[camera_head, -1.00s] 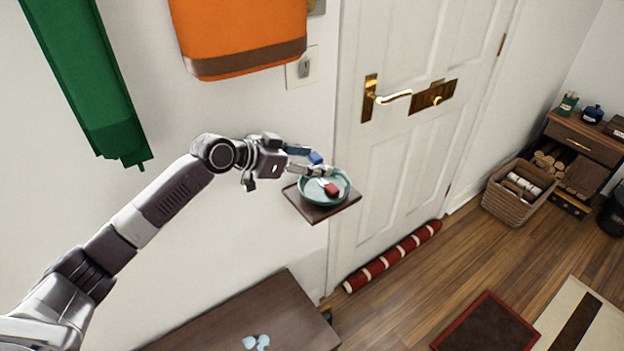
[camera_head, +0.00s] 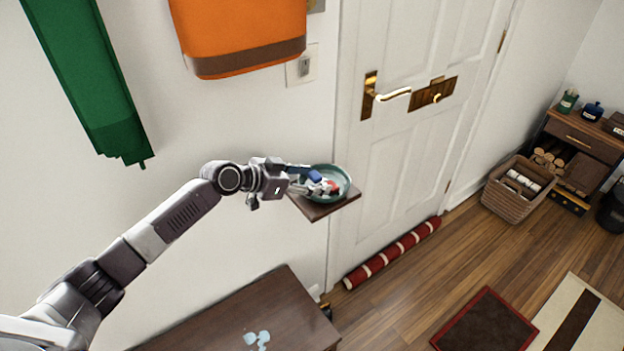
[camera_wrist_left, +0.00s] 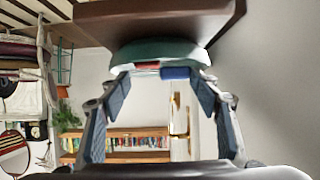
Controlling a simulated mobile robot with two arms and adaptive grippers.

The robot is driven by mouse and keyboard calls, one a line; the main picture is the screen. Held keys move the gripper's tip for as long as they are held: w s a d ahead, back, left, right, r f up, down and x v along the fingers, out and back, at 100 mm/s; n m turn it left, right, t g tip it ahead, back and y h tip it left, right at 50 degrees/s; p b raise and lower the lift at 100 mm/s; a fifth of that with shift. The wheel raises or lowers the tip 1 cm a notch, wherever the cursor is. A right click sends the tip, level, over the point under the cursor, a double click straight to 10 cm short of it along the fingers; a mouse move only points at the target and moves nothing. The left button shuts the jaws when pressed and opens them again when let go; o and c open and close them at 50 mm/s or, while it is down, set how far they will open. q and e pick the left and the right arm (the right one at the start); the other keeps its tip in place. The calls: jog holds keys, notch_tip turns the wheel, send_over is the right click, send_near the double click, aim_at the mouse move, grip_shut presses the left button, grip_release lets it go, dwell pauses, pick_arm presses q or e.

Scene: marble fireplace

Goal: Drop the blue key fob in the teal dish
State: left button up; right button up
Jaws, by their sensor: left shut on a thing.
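The teal dish (camera_head: 346,181) sits on a small dark wall shelf (camera_head: 322,211) beside the door. My left gripper (camera_head: 319,182) is at the dish, over its left part, and shut on the blue key fob (camera_head: 314,176). The fob is low over the dish; I cannot tell whether it touches it. A red fob (camera_head: 334,187) lies in the dish, partly hidden by my fingers. My right gripper is not in view.
The white door (camera_head: 425,140) with its brass handle is right of the shelf. An orange bag (camera_head: 240,35) and a green scarf (camera_head: 90,90) hang above. A dark bench (camera_head: 250,310) stands below. Open space lies around the shelf's front.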

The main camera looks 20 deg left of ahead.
pick_arm(q)
jog(key=shift+f, duration=0.35)
jog(key=o, duration=1.1)
jog(key=shift+a+r+p, duration=0.1)
jog(key=shift+r+p, duration=0.55)
jog(key=shift+r, duration=0.2)
jog(key=shift+b+v, duration=0.85)
jog(key=shift+v, duration=2.7)
jog(key=shift+s+f, duration=0.15)
